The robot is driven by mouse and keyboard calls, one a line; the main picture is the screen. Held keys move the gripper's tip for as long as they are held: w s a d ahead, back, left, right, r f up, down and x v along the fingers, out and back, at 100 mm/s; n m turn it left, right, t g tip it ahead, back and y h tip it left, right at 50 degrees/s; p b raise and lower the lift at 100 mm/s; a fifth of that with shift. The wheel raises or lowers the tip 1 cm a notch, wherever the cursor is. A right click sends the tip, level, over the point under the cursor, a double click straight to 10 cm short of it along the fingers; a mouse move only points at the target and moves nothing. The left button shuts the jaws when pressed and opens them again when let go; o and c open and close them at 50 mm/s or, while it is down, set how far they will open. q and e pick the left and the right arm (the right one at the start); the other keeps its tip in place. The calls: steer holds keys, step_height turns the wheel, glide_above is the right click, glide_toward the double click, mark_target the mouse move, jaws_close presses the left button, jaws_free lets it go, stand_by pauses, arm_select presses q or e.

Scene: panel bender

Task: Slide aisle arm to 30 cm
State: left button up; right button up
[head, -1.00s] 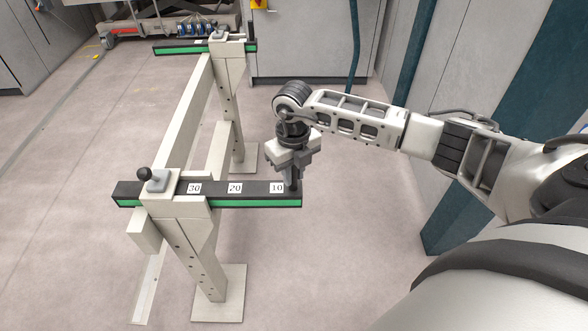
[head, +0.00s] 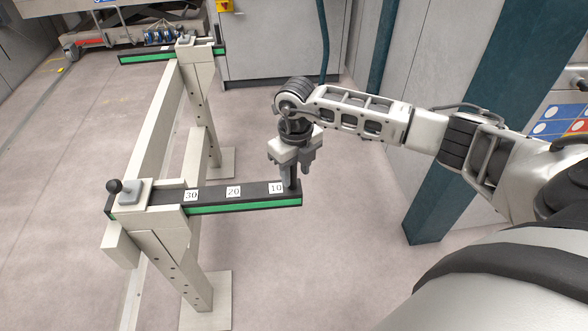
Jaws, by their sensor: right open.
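The near aisle arm (head: 258,193) is a dark bar with a green front strip and labels 30, 20 and 10. It runs through a pale holder (head: 152,201) on an upright post; the 30 label lies just right of the holder, and only a short stub shows at its left. A clamp lever with a black ball knob (head: 115,186) sits on the holder. My right gripper (head: 298,178) is open and points down at the bar's right end by the 10 label. One finger reaches the bar's end; exact contact is unclear. My left gripper is out of view.
A pale crossbeam (head: 155,125) links the near post to a far post with a second arm (head: 145,58). A teal column (head: 470,130) stands at the right. Grey cabinets (head: 285,45) stand behind. The floor in front of the bar is clear.

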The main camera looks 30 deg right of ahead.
steer(key=shift+a, duration=0.1)
step_height(320, 180, up, 16)
steer(key=shift+b, duration=0.45)
steer(key=shift+f, duration=0.1)
stand_by(0.3)
